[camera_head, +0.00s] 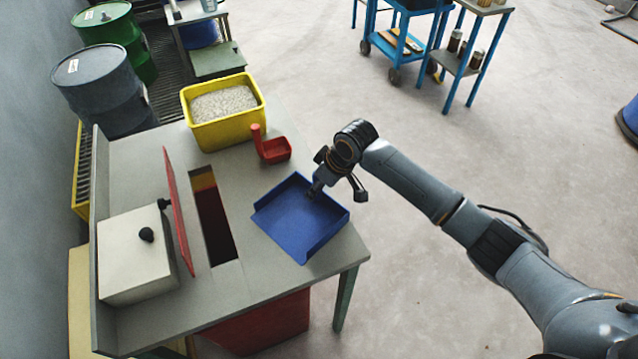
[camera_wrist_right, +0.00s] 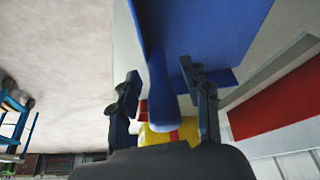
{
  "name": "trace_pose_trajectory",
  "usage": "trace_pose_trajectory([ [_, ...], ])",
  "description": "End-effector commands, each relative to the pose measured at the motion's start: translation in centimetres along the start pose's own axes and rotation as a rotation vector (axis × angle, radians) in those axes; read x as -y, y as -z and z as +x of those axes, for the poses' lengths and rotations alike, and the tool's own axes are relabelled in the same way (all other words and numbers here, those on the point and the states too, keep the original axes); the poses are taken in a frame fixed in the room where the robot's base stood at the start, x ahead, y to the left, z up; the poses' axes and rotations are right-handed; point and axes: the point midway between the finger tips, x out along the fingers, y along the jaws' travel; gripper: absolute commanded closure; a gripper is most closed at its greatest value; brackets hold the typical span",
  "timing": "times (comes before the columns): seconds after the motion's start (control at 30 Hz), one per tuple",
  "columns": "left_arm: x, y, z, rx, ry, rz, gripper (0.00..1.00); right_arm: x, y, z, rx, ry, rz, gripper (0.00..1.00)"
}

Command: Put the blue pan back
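The blue pan (camera_head: 298,222) is a shallow tray at the right side of the grey table, its right corner at the table's edge. My right gripper (camera_head: 318,188) reaches over the table from the right, at the pan's upper right side. In the right wrist view the pan (camera_wrist_right: 205,30) fills the top, and its blue handle (camera_wrist_right: 160,75) lies between the two fingers of my right gripper (camera_wrist_right: 165,95). The fingers are apart, with a gap visible beside the handle. The pan looks empty. My left gripper is not in view.
The grey table (camera_head: 140,175) has a dark slot (camera_head: 214,225) beside an upright red flap (camera_head: 178,212). A white box (camera_head: 125,250) stands at the left. A yellow bin of granules (camera_head: 222,105) and a red scoop (camera_head: 274,150) are behind the pan.

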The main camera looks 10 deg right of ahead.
Motion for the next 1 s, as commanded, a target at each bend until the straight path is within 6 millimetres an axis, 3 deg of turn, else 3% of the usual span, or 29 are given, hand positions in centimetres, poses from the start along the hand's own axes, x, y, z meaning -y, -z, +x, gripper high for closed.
trace_pose_trajectory([
  [0.23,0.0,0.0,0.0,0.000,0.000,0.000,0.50,0.0,0.1,-0.2,-0.001,-0.001,-0.001,0.52],
  [0.37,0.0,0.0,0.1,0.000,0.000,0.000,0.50,-0.1,0.2,-1.3,-0.004,-0.002,-0.001,0.52],
  [0.8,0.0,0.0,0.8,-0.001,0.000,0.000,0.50,-0.1,0.2,-10.1,-0.003,-0.002,-0.002,0.52],
  [1.0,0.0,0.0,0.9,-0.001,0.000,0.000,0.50,0.0,0.2,-12.1,-0.002,0.000,0.000,0.52],
])
